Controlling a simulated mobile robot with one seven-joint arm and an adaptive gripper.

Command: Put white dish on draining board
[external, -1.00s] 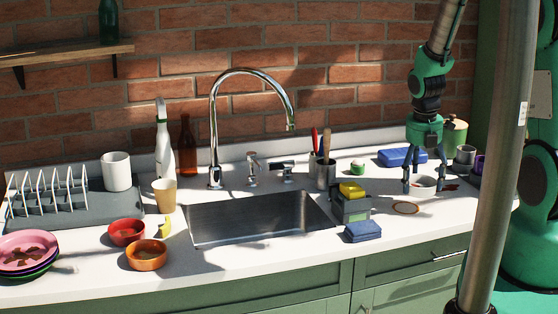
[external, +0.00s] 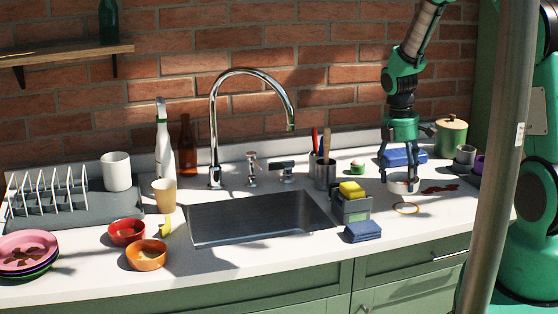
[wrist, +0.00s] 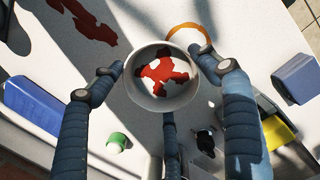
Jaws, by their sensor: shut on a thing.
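The white dish (external: 403,187) is a small round bowl with red stains inside. It shows in the middle of the wrist view (wrist: 140,88). My gripper (external: 402,180) points down at the right of the counter, its fingers shut around the dish's outside. The dish appears held slightly above the counter, behind an orange-brown ring (external: 406,209); the exact gap is hard to tell. The grey draining board (external: 90,209) lies at the far left, with a white wire rack (external: 48,192) and a white mug (external: 116,171) on it.
The sink (external: 262,219) and tall faucet (external: 288,105) lie between dish and board. Nearby stand a utensil cup (external: 325,174), a sponge holder (external: 352,207) and blue boxes (external: 404,157). Bowls (external: 147,255), a tan cup (external: 164,195) and stacked plates (external: 28,250) crowd the left.

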